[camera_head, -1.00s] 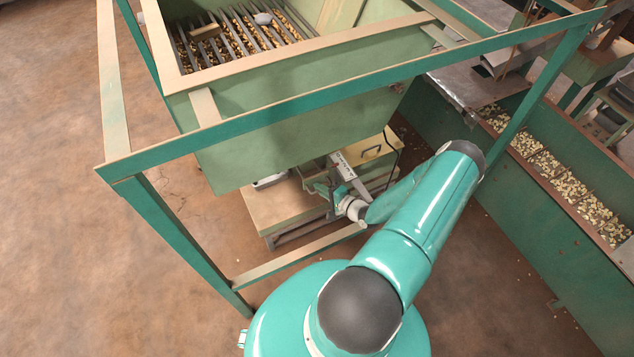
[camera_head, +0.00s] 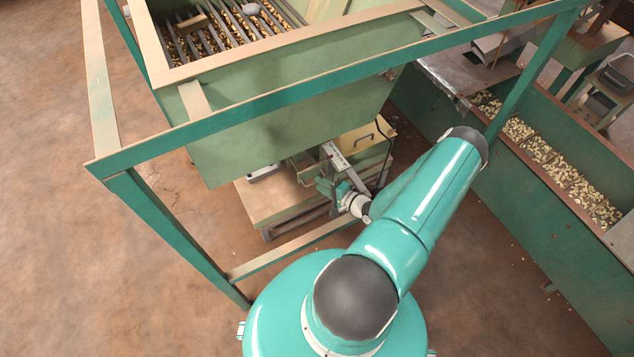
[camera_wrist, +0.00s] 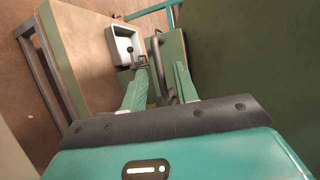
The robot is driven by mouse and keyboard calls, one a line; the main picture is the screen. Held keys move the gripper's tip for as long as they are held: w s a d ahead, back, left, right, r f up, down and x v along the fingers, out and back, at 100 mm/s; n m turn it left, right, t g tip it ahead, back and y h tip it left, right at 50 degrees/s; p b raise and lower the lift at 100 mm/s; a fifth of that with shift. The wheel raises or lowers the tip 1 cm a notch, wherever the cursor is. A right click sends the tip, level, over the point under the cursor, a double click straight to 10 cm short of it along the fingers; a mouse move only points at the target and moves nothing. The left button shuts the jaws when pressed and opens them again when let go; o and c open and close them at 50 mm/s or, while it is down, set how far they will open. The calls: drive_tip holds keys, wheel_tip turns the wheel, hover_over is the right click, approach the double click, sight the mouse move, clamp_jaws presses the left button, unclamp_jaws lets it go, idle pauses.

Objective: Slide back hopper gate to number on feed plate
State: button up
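The green hopper (camera_head: 290,125) stands inside a frame in the head view. The gate itself cannot be made out clearly.
A green frame rail (camera_head: 330,92) crosses above my arm, and a low rail (camera_head: 290,250) lies in front. A wooden platform (camera_head: 265,205) is under the hopper. A white tray (camera_wrist: 123,46) sits on it. A trough of nuts (camera_head: 555,170) stands at right. The floor at left is clear.

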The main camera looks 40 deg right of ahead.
drive_tip(key=v, duration=1.1)
drive_tip(key=shift+a+f, duration=0.1)
drive_tip(key=shift+f, duration=0.05)
